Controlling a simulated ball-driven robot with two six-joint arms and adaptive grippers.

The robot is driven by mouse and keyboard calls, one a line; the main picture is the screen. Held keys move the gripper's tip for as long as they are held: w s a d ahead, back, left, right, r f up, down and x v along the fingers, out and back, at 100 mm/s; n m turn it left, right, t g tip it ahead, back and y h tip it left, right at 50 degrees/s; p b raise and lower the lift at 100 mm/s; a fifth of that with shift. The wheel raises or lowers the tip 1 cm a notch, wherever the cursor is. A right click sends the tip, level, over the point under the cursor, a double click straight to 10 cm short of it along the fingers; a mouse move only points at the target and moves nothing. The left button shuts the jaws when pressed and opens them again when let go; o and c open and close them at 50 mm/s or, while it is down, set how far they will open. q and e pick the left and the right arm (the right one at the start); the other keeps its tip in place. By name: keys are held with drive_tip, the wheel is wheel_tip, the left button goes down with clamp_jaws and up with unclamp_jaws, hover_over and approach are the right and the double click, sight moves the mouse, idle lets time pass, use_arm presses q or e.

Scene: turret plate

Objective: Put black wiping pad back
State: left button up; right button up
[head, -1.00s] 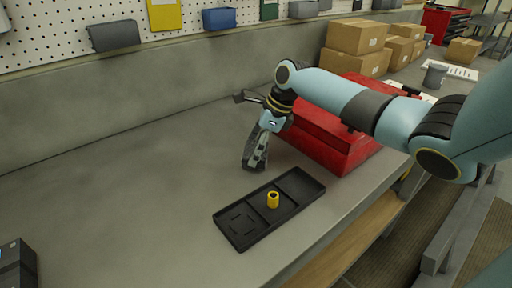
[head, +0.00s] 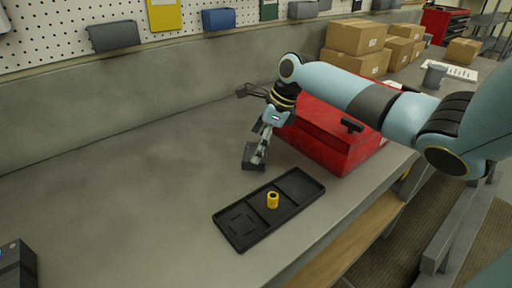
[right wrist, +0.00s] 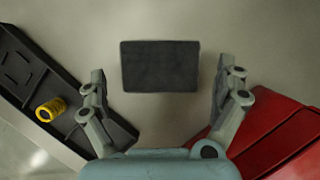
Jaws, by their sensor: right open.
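The black wiping pad (right wrist: 160,66) is a dark rectangular block in the right wrist view, centred between my right gripper's fingers with a gap on each side. In the head view the pad (head: 253,157) shows on the bench at the fingertips, partly hidden by them. My right gripper (head: 257,155) points down at it and is open; its two fingers (right wrist: 160,83) show apart in the right wrist view. The black tray (head: 241,238) lies on the bench nearer the front edge, with a yellow cylinder (head: 272,200) standing in its middle part. My left gripper is not seen.
A red toolbox (head: 335,147) stands on the bench right of my right gripper. It also shows at the lower right of the right wrist view (right wrist: 270,135). A dark box (head: 17,266) sits at the lower left.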

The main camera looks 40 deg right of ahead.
drive_tip(key=v, duration=1)
drive_tip(key=shift+s, duration=0.1)
